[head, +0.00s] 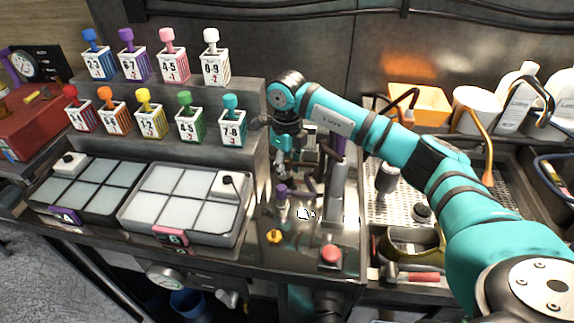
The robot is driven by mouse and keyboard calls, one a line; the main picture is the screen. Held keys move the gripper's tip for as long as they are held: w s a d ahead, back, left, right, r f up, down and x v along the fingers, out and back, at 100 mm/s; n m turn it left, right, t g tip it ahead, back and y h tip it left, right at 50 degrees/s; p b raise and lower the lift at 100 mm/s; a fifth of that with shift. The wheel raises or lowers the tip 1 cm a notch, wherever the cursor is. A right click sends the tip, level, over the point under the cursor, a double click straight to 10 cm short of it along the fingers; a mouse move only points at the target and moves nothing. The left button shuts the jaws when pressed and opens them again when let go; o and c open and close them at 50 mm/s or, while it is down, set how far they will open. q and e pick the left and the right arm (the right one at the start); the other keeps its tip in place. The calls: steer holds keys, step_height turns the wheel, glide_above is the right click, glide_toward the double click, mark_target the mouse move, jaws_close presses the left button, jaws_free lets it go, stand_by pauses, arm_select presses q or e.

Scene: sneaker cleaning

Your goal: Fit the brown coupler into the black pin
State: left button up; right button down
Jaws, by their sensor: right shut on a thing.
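My right gripper (282,164) points down over the dark metal work station in the middle of the head view. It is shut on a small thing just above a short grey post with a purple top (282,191). The held thing is too small and too dark to make out, and I cannot tell its colour. I cannot clearly pick out the brown coupler or the black pin. The area behind the gripper is partly hidden by it. My left gripper is not in view.
A grey upright column (337,190) stands close to the right of the gripper. A red button (330,254) and a yellow piece (274,237) are in front. A compartment tray (180,222) lies to the left, below shelves of small labelled boxes. A perforated rack (386,207) is on the right.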

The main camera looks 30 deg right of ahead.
mark_target(287, 159)
steer(key=shift+f+b, duration=0.5)
steer(key=shift+f, duration=0.3)
steer(key=c, duration=1)
jaws_free()
step_height(287, 159, up, 12)
steer(key=shift+r, duration=0.1)
